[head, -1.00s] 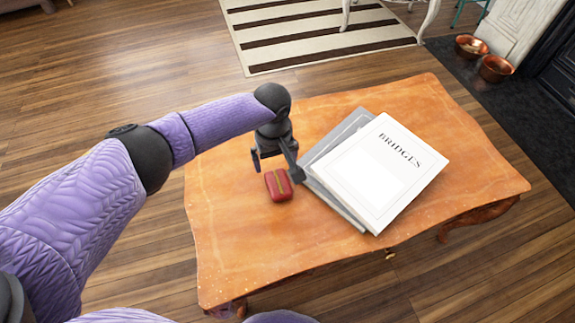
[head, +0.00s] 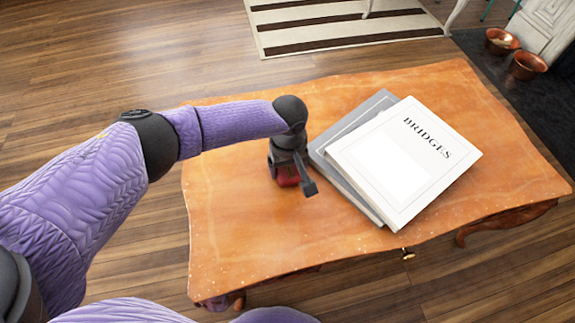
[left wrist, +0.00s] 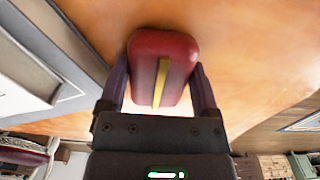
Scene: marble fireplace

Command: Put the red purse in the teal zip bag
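The red purse (head: 288,178), with a yellow strip down its middle, is on the wooden table, partly covered by my left gripper (head: 294,186) in the head view. In the left wrist view the purse (left wrist: 162,60) sits between the two fingers of my left gripper (left wrist: 160,88). One finger is on each side of it. In the head view the near finger stands out from the purse, so the gripper looks open around it. Contact with the purse is not clear. My right gripper is not in view. No teal zip bag shows in these frames.
A white book marked BRIDGES (head: 405,160) lies on a grey book (head: 345,128), just right of my left gripper. The table (head: 235,235) is clear at the left and front. Copper bowls (head: 527,66) stand on the floor at the upper right.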

